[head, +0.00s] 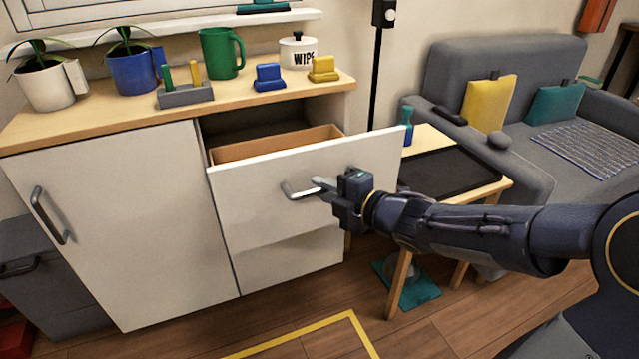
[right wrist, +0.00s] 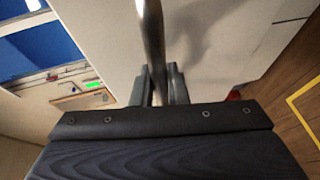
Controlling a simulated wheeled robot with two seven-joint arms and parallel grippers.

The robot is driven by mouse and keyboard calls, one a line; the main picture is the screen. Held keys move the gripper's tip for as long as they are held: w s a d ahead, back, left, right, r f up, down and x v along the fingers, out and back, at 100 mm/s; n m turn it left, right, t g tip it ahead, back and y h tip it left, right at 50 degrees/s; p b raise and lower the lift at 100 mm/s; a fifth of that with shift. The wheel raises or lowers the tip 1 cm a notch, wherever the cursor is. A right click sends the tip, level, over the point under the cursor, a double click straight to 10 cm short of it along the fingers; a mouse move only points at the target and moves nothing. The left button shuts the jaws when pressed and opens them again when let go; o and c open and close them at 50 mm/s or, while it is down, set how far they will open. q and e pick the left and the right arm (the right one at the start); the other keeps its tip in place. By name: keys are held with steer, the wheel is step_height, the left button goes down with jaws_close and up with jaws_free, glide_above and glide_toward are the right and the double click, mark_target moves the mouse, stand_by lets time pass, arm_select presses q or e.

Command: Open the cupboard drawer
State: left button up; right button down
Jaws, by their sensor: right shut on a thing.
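The cupboard (head: 110,220) is white with a wooden top and stands at the left in the head view. Its upper right drawer (head: 250,200) is pulled out part way, and the wooden inside of the drawer shows behind the white front. My right gripper (head: 328,190) is at the metal bar handle (head: 299,193) on the drawer front and is shut on it. In the right wrist view the handle (right wrist: 152,45) runs between the two fingers. My left gripper is not in view.
A small wooden table with a black tray (head: 450,170) stands right of the drawer, close to my right arm. The cupboard top holds a green mug (head: 221,54), plants and small blocks. The floor with the yellow line (head: 300,335) in front is clear.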

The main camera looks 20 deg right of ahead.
stand_by(0.3)
steer(key=c, duration=1.4)
jaws_free()
steer(key=shift+c, duration=0.2)
steer(key=p+v, duration=0.3)
steer(key=v, duration=0.5)
steer(key=shift+w, duration=0.1)
